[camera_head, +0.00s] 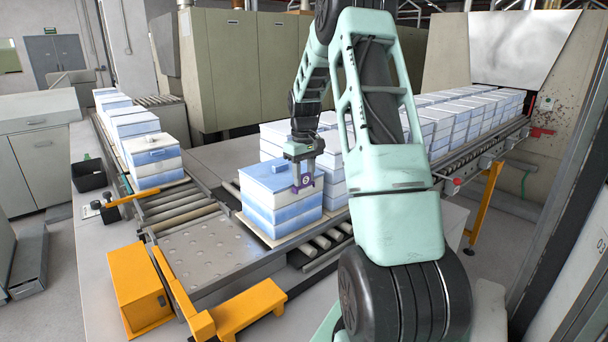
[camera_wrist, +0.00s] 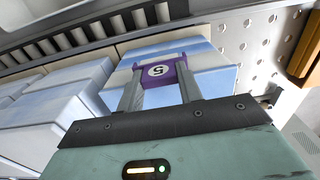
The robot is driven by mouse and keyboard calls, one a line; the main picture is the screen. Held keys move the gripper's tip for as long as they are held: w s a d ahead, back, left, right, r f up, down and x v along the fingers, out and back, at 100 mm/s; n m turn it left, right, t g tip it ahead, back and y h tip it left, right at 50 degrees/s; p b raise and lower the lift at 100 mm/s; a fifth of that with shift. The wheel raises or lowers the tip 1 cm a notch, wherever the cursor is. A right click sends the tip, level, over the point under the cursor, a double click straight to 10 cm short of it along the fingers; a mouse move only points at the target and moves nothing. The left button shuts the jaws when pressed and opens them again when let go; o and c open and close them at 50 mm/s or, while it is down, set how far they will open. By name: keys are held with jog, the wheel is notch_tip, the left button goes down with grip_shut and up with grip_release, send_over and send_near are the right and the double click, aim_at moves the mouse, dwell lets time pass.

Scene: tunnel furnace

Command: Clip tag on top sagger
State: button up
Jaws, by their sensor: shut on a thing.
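A purple tag (camera_head: 305,181) with a round white number mark is held between the fingers of my gripper (camera_head: 303,170). In the wrist view the tag (camera_wrist: 166,72) sits between the two grey fingers of my gripper (camera_wrist: 160,88). The top sagger (camera_head: 282,178) is a blue-and-white block on the near stack at the front of the conveyor. The tag is at the right part of that sagger's near top edge. In the wrist view the sagger (camera_wrist: 215,70) lies behind the tag. I cannot tell whether the tag touches it.
Several more stacks of saggers (camera_head: 450,115) stand behind on the conveyor (camera_head: 462,160). Another row of stacks (camera_head: 150,150) runs along the left roller line. The perforated plate (camera_head: 205,245) is bare.

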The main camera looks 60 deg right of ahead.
jog(key=shift+f, duration=0.15)
jog(key=o, duration=1)
jog(key=shift+o, duration=0.2)
notch_tip(320, 180, up, 18)
jog(key=b, duration=0.3)
jog(key=shift+f, duration=0.25)
